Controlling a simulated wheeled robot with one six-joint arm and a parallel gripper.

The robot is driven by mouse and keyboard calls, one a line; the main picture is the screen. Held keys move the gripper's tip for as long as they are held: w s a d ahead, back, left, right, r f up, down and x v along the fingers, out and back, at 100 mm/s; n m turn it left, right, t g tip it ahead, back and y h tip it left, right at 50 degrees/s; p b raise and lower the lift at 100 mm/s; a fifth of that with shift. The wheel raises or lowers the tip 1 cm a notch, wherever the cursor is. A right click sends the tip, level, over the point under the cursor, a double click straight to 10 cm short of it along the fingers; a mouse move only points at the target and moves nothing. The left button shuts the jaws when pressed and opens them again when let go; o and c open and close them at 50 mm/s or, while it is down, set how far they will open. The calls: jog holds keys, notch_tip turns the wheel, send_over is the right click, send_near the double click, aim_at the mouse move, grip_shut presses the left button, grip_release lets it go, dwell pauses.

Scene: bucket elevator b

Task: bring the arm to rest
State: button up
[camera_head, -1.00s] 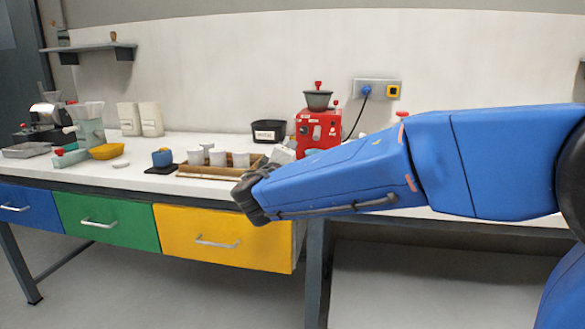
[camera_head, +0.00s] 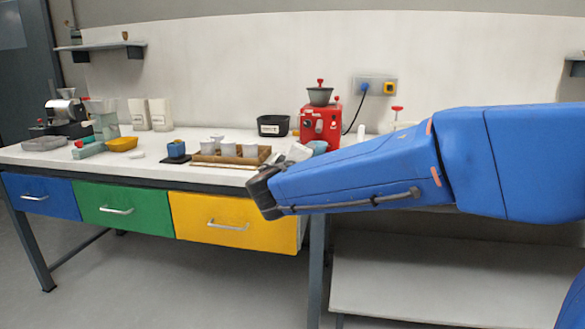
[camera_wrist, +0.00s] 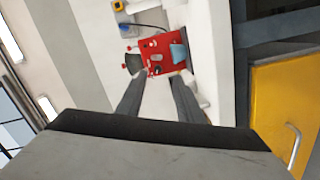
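My blue arm (camera_head: 360,170) reaches in from the right in the head view, its dark wrist end in front of the bench's front edge. My gripper (camera_wrist: 160,80) shows in the wrist view as two dark fingers standing apart, with nothing visible between them but the background. Beyond the fingertips is a red machine (camera_wrist: 160,55), turned sideways in that view. In the head view my gripper is mostly hidden behind the wrist, and the red machine (camera_head: 320,124) stands on the bench beyond it.
The white bench (camera_head: 225,180) carries a wooden tray (camera_head: 205,159) with white cups, a black bin (camera_head: 273,126), a blue cup (camera_head: 176,149) and a yellow dish (camera_head: 122,144). Blue, green and yellow drawers (camera_head: 225,219) hang below. A low shelf (camera_head: 440,280) is at lower right. Floor in front is clear.

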jog(key=s+d+f+m+g+h, duration=0.1)
jog(key=s+d+f+m+g, duration=0.2)
jog(key=s+d, duration=0.45)
jog(key=s+d+f+m+g, duration=0.1)
jog(key=s+d+f+g, duration=0.25)
jog(key=d, duration=0.65)
jog(key=s+d+f+m+g+h, duration=0.1)
jog(key=s+d+f+m+g, duration=0.2)
jog(key=s+d, duration=0.45)
jog(key=s+f+m+g+y, duration=0.1)
jog(key=s+f+y, duration=0.2)
jog(key=s+f, duration=0.3)
jog(key=s+f+m+g+y, duration=0.1)
jog(key=s+f+y, duration=0.3)
jog(key=s, duration=1)
notch_tip(320, 180, down, 3)
jog(key=shift+s+d+f+m, duration=0.1)
jog(key=shift+s+d+m, duration=0.05)
jog(key=shift+m, duration=0.45)
jog(key=shift+g, duration=0.25)
jog(key=shift+c, duration=0.2)
